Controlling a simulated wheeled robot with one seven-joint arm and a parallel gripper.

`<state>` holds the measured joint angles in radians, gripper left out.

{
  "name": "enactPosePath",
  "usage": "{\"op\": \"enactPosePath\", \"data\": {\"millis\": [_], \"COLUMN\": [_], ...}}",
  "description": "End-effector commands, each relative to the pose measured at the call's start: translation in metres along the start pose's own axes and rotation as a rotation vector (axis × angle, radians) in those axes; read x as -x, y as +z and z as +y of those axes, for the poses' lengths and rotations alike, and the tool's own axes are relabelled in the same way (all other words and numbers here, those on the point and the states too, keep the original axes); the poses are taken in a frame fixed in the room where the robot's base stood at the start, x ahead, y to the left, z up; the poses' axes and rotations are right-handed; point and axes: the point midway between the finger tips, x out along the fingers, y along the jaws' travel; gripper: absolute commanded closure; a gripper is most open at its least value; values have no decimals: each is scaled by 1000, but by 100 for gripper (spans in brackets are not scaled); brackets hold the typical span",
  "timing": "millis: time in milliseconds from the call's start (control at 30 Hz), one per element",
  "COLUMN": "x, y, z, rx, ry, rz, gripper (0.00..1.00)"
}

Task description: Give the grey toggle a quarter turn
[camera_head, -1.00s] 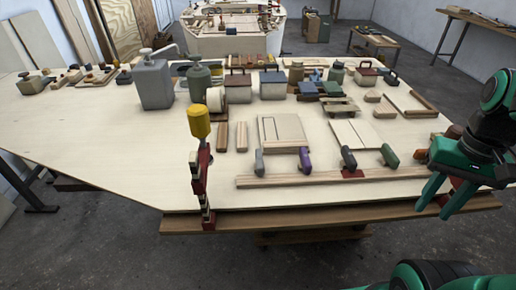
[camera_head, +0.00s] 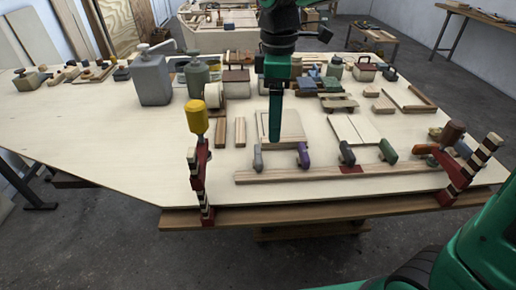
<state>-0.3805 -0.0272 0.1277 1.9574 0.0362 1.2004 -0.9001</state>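A row of several small toggles stands along a wooden strip (camera_head: 330,174) near the front edge of the bench. The grey toggle (camera_head: 258,158) is the leftmost. To its right are a purple toggle (camera_head: 304,156), a darker, near-black toggle (camera_head: 347,154) and a green toggle (camera_head: 388,151). My gripper (camera_head: 275,138) points down, its tip showing just above and right of the grey toggle in the picture. It looks apart from it. The fingers are seen edge-on, one covering the other, so their gap is hidden.
Another clamp with a brown handle (camera_head: 453,133) stands at the right. Wooden strips (camera_head: 239,131) and a pale panel (camera_head: 353,130) lie behind the toggles. Cans and boxes crowd further back.

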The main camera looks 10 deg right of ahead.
Motion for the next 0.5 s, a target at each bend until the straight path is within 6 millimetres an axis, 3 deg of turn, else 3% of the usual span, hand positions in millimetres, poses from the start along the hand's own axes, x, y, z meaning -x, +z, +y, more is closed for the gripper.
{"op": "enactPosePath", "data": {"millis": [33,133,267,500], "x": [1,2,-5,-43], "y": [-17,-36,-41,-39], "z": [-3,-8,-9,-9], "rx": [66,146,172,167], "ry": [-3,-6,-7,-10], "rz": [3,7,8,6], "gripper": [19,19,19,19]}}
